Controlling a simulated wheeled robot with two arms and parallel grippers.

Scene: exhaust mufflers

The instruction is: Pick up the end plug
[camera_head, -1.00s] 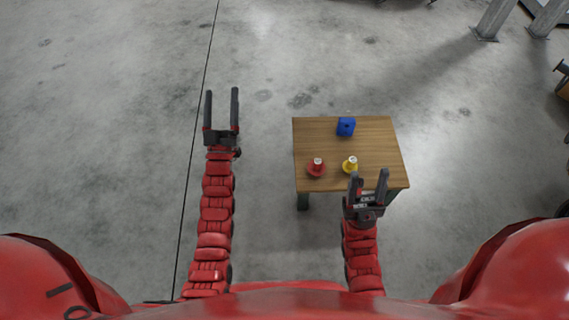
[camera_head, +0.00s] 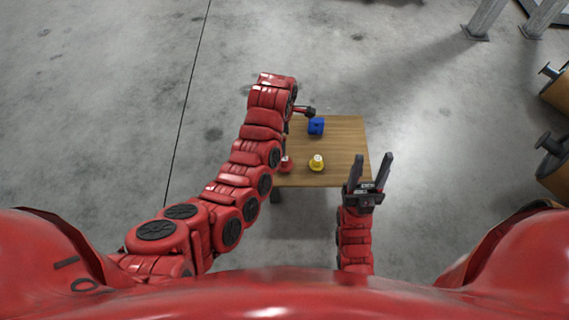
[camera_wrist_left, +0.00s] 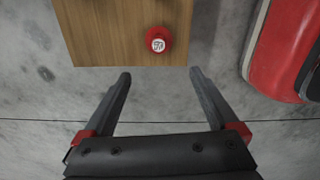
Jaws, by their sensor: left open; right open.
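Three small parts are on the table; I cannot tell which is the end plug. A red round part with a white-marked top (camera_head: 286,164) sits at the near left, partly hidden by my left arm. It also shows in the left wrist view (camera_wrist_left: 158,40). A yellow flanged part (camera_head: 316,163) stands right of it. My right gripper (camera_head: 373,157) is open and empty by the table's right edge.
The wooden table (camera_head: 345,140) is small, with bare top at its right side. Grey concrete floor (camera_head: 110,110) is open around it. Large spools (camera_head: 555,165) stand at the far right, and metal posts (camera_head: 487,18) at the top right.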

